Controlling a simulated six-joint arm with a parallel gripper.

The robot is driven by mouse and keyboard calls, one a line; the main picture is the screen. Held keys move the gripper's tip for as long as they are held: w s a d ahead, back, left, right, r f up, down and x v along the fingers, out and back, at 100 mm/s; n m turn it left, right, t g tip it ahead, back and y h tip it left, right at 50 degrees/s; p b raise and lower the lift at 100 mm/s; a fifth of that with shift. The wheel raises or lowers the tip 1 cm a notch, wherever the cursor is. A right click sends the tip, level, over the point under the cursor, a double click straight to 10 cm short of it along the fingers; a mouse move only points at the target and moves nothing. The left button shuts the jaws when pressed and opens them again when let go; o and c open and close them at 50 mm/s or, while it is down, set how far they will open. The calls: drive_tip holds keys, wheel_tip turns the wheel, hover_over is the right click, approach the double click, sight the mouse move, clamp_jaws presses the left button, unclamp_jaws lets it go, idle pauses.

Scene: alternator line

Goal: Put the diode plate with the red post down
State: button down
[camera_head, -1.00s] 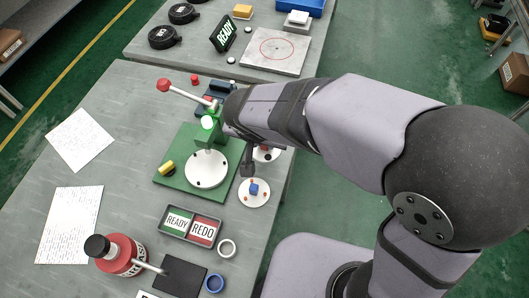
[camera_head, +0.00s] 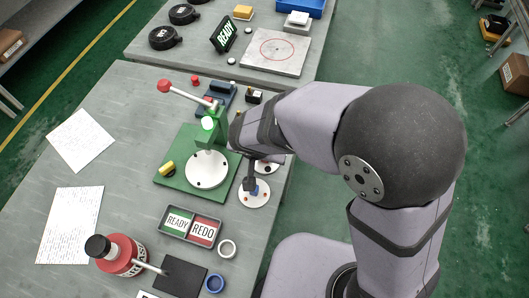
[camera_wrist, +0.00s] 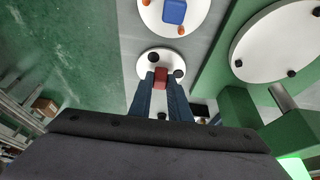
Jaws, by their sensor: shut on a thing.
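My gripper (camera_wrist: 161,84) is shut on the red post of a white round diode plate (camera_wrist: 146,66) in the wrist view. The plate has black knobs around its post. I cannot tell whether its underside touches the table. In the head view a part of this plate (camera_head: 268,167) shows beside my arm, which hides the rest. A second white plate (camera_wrist: 196,14) with a blue post (camera_wrist: 174,11) and orange pegs lies close to it, apart in the wrist view. In the head view my wrist partly covers this second plate (camera_head: 255,202).
The green press (camera_head: 167,186) with a white disc (camera_head: 206,170) and red-knobbed lever stands left of my gripper. A tray with READY and REDO fields (camera_head: 193,240) lies in front. A red bottle (camera_head: 121,257) and papers stand further left.

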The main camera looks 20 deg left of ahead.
drive_tip(key=shift+f, duration=0.15)
drive_tip(key=c, duration=1.7)
unclamp_jaws()
drive_tip(key=shift+o, duration=0.2)
drive_tip(key=shift+r, duration=0.2)
drive_tip(key=shift+r, duration=0.15)
drive_tip(key=v, duration=1.2)
drive_tip(key=d+f+g, duration=0.2)
drive_tip(key=d+f, duration=0.2)
drive_tip(key=d, duration=0.9)
drive_tip(key=s+d+f+g, duration=0.1)
drive_tip(key=d+f, duration=0.4)
drive_tip(key=d, duration=0.9)
drive_tip(key=shift+s+g+b, duration=0.25)
drive_tip(key=shift+g+b, duration=0.05)
drive_tip(key=shift+g, duration=0.5)
drive_tip(key=shift+f, duration=0.1)
